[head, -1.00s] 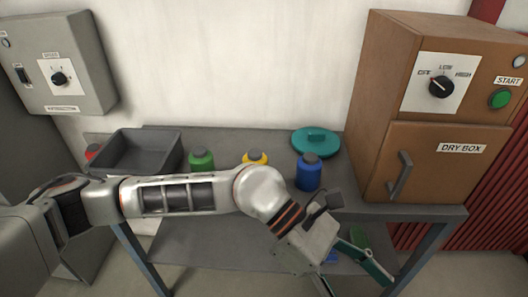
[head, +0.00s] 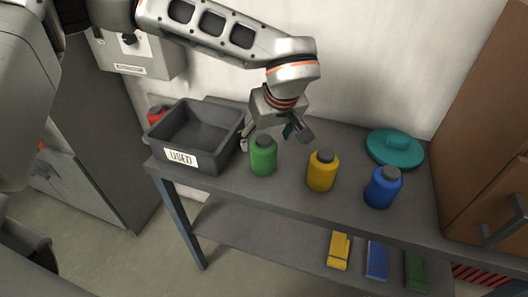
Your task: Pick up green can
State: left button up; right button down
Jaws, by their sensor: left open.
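The green can (head: 263,158), with a dark grey cap, stands upright on the grey bench, just right of the grey bin. My left gripper (head: 272,136) is open and points down close to it, at the can's top and on its far side in the picture. One finger shows left of the cap, the other to the right. I cannot tell whether either finger touches the can. The can looks unheld. My right gripper is not in view.
The grey bin labelled USED (head: 182,158) stands close left of the can. A red can (head: 156,115) is behind the bin. The bench (head: 225,185) front is clear.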

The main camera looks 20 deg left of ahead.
aim_at(264, 150)
pick_arm(q)
jog(key=x, duration=0.7)
jog(key=shift+s+d+f, duration=0.1)
jog(key=shift+s+d, duration=0.1)
jog(key=c, duration=1.5)
